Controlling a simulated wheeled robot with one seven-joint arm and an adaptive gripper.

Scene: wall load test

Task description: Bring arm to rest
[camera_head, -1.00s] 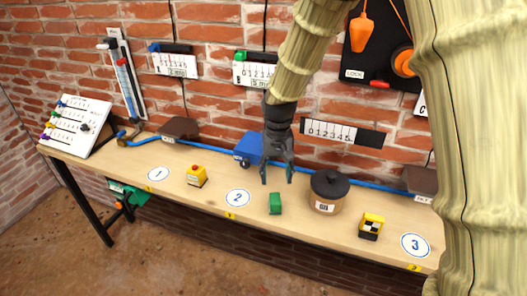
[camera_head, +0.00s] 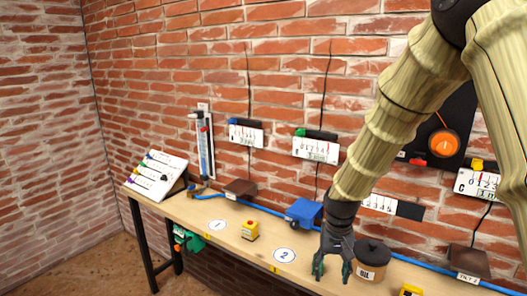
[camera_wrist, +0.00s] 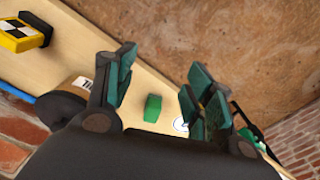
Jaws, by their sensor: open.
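My gripper (camera_head: 332,270) hangs from my arm over the wooden bench, between the blue box and the lidded pot. Its dark green fingers are spread with nothing between them. The wrist view also shows the gripper (camera_wrist: 160,82) open. There, a small green block (camera_wrist: 152,108) lies on the bench top beyond the gap between the fingers, apart from them. In the head view I cannot make out the block; the gripper covers that area.
The bench (camera_head: 195,212) runs along a brick wall. On it stand a yellow box (camera_head: 250,231), a blue box (camera_head: 304,212), a pot with a black lid (camera_head: 372,262) and a white sloped panel (camera_head: 157,175). Gauges and a dark board (camera_head: 455,110) hang on the wall.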

